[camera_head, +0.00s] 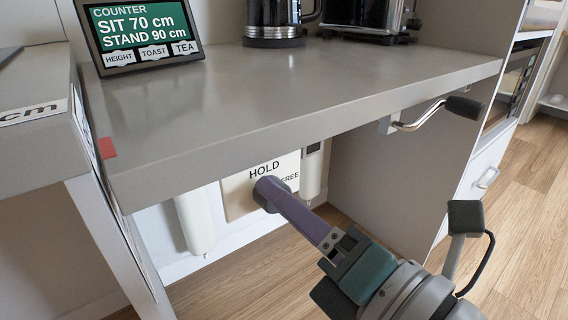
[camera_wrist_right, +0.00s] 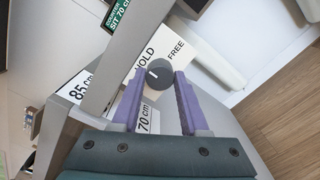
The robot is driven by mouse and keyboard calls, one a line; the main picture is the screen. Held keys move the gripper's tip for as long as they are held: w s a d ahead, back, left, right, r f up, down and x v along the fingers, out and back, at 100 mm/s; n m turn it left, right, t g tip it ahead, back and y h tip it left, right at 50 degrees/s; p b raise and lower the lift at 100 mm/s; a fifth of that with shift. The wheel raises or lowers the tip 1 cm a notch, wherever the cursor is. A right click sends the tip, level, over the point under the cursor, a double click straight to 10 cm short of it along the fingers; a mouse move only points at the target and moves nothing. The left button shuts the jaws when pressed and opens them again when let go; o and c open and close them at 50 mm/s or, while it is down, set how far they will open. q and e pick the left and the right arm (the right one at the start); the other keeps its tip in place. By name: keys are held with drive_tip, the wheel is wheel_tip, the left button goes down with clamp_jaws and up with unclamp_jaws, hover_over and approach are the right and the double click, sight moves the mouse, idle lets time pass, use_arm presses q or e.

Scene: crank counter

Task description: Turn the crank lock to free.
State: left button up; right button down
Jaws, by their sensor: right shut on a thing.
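The crank lock is a dark round knob (camera_wrist_right: 158,73) with a white pointer mark, on a white plate (camera_head: 237,203) labelled HOLD and FREE under the counter. In the right wrist view the mark slants up and left, nearer the HOLD label than the FREE label. My right gripper (camera_wrist_right: 158,82) has its two purple fingers on either side of the knob, shut on it. In the head view the right gripper (camera_head: 270,193) reaches in from the lower right, and its fingers hide most of the knob. My left gripper is in neither view.
The grey counter top (camera_head: 300,85) overhangs the lock. A crank with a black handle (camera_head: 463,106) sticks out from its front edge at the right. A sign (camera_head: 142,33), a kettle (camera_head: 274,22) and a toaster (camera_head: 362,18) stand on top. Wooden floor is free at the right.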

drive_tip(key=shift+m+p, duration=2.75)
drive_tip(key=shift+m, duration=5.95)
drive_tip(key=shift+c, duration=2.1)
unclamp_jaws()
